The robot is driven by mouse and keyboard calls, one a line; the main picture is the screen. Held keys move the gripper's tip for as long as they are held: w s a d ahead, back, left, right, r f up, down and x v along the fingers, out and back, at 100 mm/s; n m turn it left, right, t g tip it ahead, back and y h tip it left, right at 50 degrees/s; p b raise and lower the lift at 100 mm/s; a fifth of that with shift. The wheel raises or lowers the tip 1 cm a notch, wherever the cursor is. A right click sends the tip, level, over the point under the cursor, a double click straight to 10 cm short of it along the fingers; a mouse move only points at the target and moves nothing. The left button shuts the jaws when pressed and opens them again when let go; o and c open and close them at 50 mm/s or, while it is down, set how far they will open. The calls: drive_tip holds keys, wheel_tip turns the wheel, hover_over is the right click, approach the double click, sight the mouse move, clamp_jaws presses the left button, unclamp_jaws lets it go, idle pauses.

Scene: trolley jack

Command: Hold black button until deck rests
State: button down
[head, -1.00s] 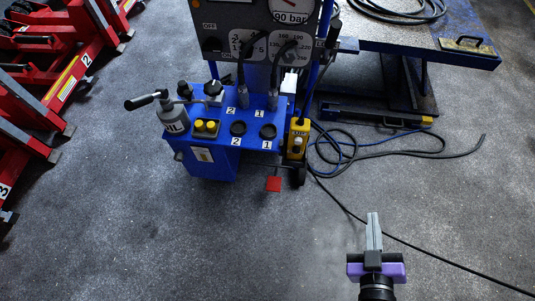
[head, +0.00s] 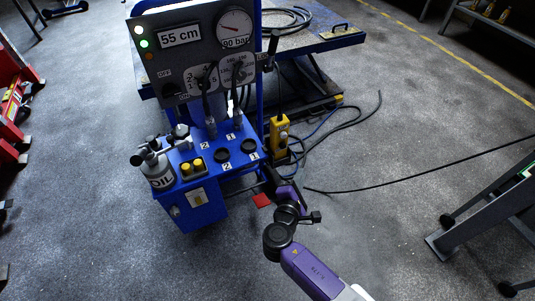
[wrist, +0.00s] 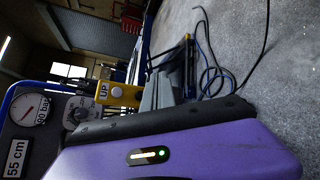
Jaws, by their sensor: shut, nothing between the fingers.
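The yellow pendant (head: 280,134) hangs at the right side of the blue hydraulic unit. In the wrist view, the pendant (wrist: 101,92) shows an "UP" label and a pale round button; the black button cannot be made out clearly. The deck (head: 335,40) is the scuffed blue-edged platform behind the unit, raised above the floor on its lift frame. My gripper (head: 269,175) is shut and empty, just below the pendant in the head view. In the wrist view its grey fingers (wrist: 160,92) point toward the pendant; whether they touch it cannot be told.
The control panel (head: 200,50) reads 55 cm, with a green lamp lit. An oil can (head: 158,170) stands on the blue unit (head: 195,212). A red pedal (head: 262,200) sits low beside it. Loose cables (head: 345,122) lie right of the pendant. A grey frame (head: 485,205) stands at right.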

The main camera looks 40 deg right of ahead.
sight(283, 146)
drive_tip(key=shift+a, duration=0.15)
drive_tip(key=w+d+b, duration=0.2)
drive_tip(key=w+b, duration=0.1)
drive_tip(key=w, duration=0.5)
drive_tip(key=shift+w+d, duration=0.2)
drive_tip(key=shift+d, duration=0.15)
drive_tip(key=shift+w, duration=0.1)
idle(2.0)
drive_tip(key=shift+w+d, duration=0.1)
drive_tip(key=shift+w, duration=0.2)
drive_tip(key=shift+w+d+b, duration=0.15)
drive_tip(key=shift+w+b, duration=0.35)
drive_tip(key=shift+w, duration=0.05)
idle(2.7)
drive_tip(key=shift+s+a+p, duration=0.25)
drive_tip(key=shift+s+p, duration=0.2)
drive_tip(key=shift+s, duration=0.55)
